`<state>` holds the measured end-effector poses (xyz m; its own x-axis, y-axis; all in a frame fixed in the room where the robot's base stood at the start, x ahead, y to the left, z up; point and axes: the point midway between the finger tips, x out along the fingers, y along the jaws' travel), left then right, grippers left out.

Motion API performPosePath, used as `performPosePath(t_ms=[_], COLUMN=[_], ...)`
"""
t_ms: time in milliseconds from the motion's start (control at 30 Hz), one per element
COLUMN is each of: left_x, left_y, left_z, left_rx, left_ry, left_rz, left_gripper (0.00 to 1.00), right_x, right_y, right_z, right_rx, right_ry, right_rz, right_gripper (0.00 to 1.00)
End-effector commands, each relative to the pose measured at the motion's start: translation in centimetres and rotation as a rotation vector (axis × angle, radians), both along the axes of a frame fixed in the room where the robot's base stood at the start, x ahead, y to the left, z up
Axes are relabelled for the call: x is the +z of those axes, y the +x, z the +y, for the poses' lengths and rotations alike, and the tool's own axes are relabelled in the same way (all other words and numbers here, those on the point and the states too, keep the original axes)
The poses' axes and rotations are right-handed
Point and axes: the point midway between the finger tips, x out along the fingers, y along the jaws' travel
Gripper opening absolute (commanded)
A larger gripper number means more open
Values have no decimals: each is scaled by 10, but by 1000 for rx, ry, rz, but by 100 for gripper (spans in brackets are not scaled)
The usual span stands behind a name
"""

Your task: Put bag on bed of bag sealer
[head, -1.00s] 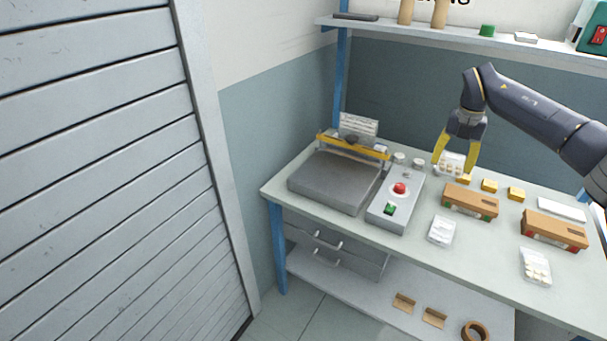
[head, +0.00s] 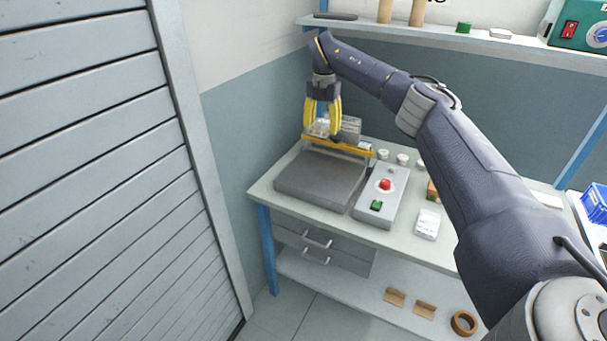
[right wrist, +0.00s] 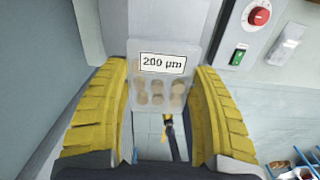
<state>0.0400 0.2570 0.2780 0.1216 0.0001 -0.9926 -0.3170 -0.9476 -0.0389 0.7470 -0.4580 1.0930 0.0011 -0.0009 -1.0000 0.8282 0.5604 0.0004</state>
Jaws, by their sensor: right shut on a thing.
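The bag sealer has a flat dark grey bed (head: 318,182) with a yellow bar (head: 352,149) across its back. My right gripper (head: 321,134), with yellow fingers, is over the back of the sealer near the bar. It is shut on a clear bag (head: 319,127), mostly hidden by the fingers in the head view. In the right wrist view, the bag (right wrist: 157,97) shows between the fingers, with several beige discs and a white label reading "200 µm". My left gripper is not in view.
A control box (head: 366,207) with red and green buttons stands right of the bed. Small white jars (head: 402,159) stand behind. My right arm covers much of the table's right side. The bed is clear.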

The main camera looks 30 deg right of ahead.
Motion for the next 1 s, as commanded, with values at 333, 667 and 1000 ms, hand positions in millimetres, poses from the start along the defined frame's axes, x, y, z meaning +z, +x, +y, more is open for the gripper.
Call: performPosePath(t_ms=[333, 667, 1000], left_x=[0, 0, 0], left_y=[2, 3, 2], left_z=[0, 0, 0], left_rx=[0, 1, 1], left_ry=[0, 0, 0], left_rz=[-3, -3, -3], left_gripper=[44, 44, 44], right_x=[-53, -123, -156], right_y=[0, 0, 1], right_z=[0, 0, 0], right_rx=[-11, -11, -10], right_ry=[2, 2, 1], right_rz=[5, 4, 1], right_gripper=[31, 31, 31])
